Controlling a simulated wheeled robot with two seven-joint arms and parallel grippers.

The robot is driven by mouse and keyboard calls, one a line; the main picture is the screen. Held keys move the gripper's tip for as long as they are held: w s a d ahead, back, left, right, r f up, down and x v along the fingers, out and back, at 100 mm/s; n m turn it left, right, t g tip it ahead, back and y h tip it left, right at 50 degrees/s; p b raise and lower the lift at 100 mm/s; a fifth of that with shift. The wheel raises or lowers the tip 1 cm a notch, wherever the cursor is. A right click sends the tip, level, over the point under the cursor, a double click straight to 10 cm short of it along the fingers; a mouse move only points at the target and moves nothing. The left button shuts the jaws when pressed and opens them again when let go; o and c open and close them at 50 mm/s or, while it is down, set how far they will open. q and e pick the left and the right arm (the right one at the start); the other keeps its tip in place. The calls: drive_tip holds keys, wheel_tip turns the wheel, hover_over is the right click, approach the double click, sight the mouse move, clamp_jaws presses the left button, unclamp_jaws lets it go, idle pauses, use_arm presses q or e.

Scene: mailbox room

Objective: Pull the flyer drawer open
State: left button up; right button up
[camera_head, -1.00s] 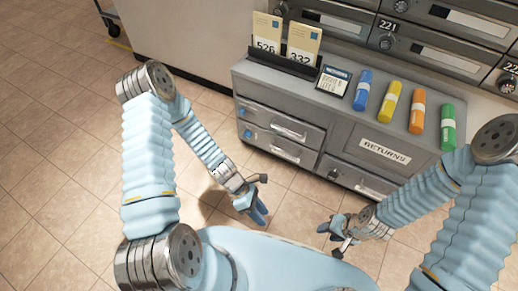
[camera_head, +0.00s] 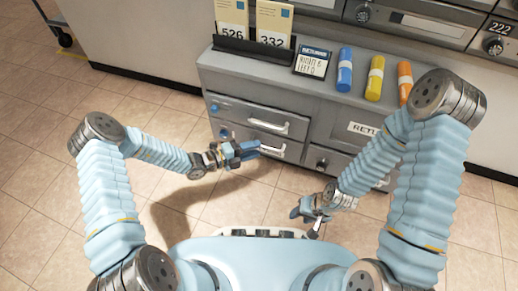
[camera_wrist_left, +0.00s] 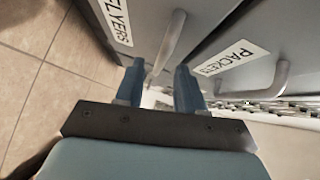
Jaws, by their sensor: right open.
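The flyer drawer (camera_wrist_left: 143,22), labelled FLYERS, is the lower of the two stacked grey drawers, and its front looks flush. Its pale bar handle (camera_wrist_left: 168,48) shows in the left wrist view, ahead of and between the fingertips. My left gripper (camera_head: 250,150) is open in front of this handle; it also shows in the left wrist view (camera_wrist_left: 158,80). I cannot tell whether a finger touches the handle, and in the head view the fingers partly hide it. My right gripper (camera_head: 306,214) is open and empty, low in front of the cabinet.
The packets drawer (camera_wrist_left: 205,45) with its own handle (camera_head: 268,126) is just above. A returns drawer (camera_head: 325,160) is to the right. Tiled floor (camera_head: 50,150) is clear at left.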

use_arm(q)
drive_tip(key=shift+x, duration=1.45)
clamp_jaws()
